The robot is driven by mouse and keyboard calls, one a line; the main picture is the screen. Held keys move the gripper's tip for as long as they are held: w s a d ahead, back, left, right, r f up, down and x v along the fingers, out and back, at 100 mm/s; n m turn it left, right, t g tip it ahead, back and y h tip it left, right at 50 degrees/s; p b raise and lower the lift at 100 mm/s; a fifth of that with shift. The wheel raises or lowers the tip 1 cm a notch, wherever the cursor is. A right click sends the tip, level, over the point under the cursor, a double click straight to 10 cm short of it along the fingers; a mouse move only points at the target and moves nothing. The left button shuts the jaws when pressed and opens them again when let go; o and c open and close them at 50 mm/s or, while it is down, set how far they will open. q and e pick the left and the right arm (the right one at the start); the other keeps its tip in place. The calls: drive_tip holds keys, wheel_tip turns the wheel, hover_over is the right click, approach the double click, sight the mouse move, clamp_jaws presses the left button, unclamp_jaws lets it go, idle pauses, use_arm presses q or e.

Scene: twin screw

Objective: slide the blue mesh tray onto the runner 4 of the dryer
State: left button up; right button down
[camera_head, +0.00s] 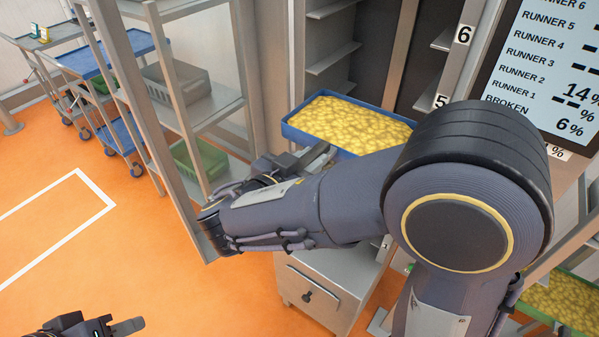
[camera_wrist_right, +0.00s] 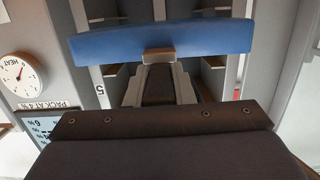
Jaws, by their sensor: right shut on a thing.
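The blue mesh tray (camera_head: 306,137), full of yellow pieces, is in front of the dryer's opening in the head view. Its blue wall also spans the top of the right wrist view (camera_wrist_right: 215,37). My right gripper (camera_head: 318,156) is shut on the tray's near wall; its fingers meet the wall in the right wrist view (camera_wrist_right: 158,62). The dryer (camera_head: 450,75) has runners on both sides, with labels 6 and 5 on its right post. Label 4 is hidden behind my right arm. My left gripper (camera_head: 112,328) is at the bottom left, away from the tray, partly cut off.
A metal rack (camera_head: 205,108) with grey and green trays stands left of the dryer. Carts with blue tops (camera_head: 85,62) are further left. A drawer cabinet (camera_head: 325,295) is below. A green-edged tray of yellow pieces (camera_head: 555,305) is at lower right. A display (camera_head: 545,70) is at right.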

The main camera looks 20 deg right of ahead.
sight(346, 140)
drive_tip(key=b+x, duration=0.2)
drive_tip(key=x, duration=0.2)
drive_tip(key=r+b+x, duration=0.1)
drive_tip(key=b+x, duration=0.1)
drive_tip(key=x, duration=0.2)
drive_tip(key=r+b+x, duration=0.1)
drive_tip(key=x, duration=0.3)
drive_tip(key=shift+w+d+f+b, duration=0.15)
drive_tip(key=shift+d+b, duration=0.1)
drive_tip(key=shift+b, duration=0.15)
drive_tip(key=shift+b+x, duration=0.5)
drive_tip(key=shift+x, duration=0.55)
drive_tip(key=shift+r, duration=0.35)
drive_tip(key=shift+f+b, duration=0.65)
drive_tip(key=shift+b, duration=0.25)
drive_tip(key=c, duration=1.2)
unclamp_jaws()
drive_tip(key=shift+o, duration=0.2)
drive_tip(key=shift+f, duration=0.1)
